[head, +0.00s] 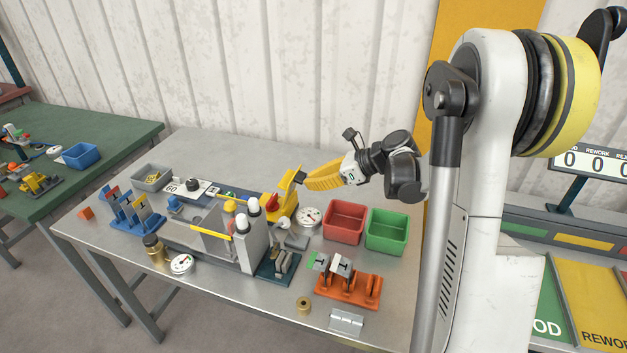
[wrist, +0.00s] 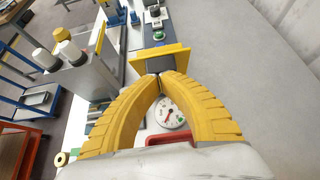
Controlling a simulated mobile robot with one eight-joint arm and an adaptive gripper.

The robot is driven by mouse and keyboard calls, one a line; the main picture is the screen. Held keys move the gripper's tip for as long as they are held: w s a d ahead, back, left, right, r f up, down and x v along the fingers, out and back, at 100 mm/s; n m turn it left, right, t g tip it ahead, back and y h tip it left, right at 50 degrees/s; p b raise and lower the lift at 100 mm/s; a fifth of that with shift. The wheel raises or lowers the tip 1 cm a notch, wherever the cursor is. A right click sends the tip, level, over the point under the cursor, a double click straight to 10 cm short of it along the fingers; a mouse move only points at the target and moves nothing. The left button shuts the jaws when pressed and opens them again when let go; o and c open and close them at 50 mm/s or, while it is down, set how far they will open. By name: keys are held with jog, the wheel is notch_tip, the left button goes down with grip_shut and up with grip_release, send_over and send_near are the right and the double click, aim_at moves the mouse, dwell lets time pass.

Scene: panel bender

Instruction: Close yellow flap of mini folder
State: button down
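The mini folder's yellow flap (head: 286,190) stands raised and tilted on the yellow folder near the middle of the steel table in the head view. In the wrist view the yellow flap (wrist: 178,51) with a dark face lies straight ahead of my fingertips. My gripper (head: 306,181) comes in from the right, its yellow fingers at the flap's upper part. In the wrist view the fingertips of my gripper (wrist: 160,76) meet at the flap's near edge, with no object visible between them. I cannot tell whether they touch the flap. The folder's lower part is partly hidden in the wrist view.
A grey machine with white-capped posts (head: 252,207) stands close left of the flap. A round dial (head: 308,217), a red bin (head: 344,222) and a green bin (head: 387,231) stand to the right. An orange rack (head: 348,290) is in front. The table behind the folder is clear.

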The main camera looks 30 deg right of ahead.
aim_at(297, 176)
jog(key=shift+w+a+r+g+h+p, duration=0.2)
jog(key=shift+a+r+g+h+p, duration=0.1)
jog(key=shift+p, duration=0.25)
jog(key=p, duration=0.1)
jog(key=w+a+r+g+h+p, duration=0.1)
jog(key=p, duration=0.1)
jog(key=shift+w+a+r, duration=0.2)
jog(key=shift+w+r, duration=0.05)
jog(key=w+a+g+h+p, duration=0.2)
jog(key=g+h+p, duration=0.1)
jog(key=shift+w+a+r, duration=0.25)
jog(key=shift+r, duration=0.15)
jog(key=shift+w+a+f+g+h, duration=0.6)
jog(key=shift+w+a+f, duration=0.6)
jog(key=shift+w+a, duration=0.15)
jog(key=shift+w+a+f+g+h, duration=0.6)
jog(key=shift+w+a+f, duration=0.55)
jog(key=shift+w+a, duration=0.2)
jog(key=shift+w+a+f+g+h, duration=0.6)
jog(key=shift+w+a+f, duration=0.6)
jog(key=shift+w+a, duration=0.15)
jog(key=shift+w, duration=0.1)
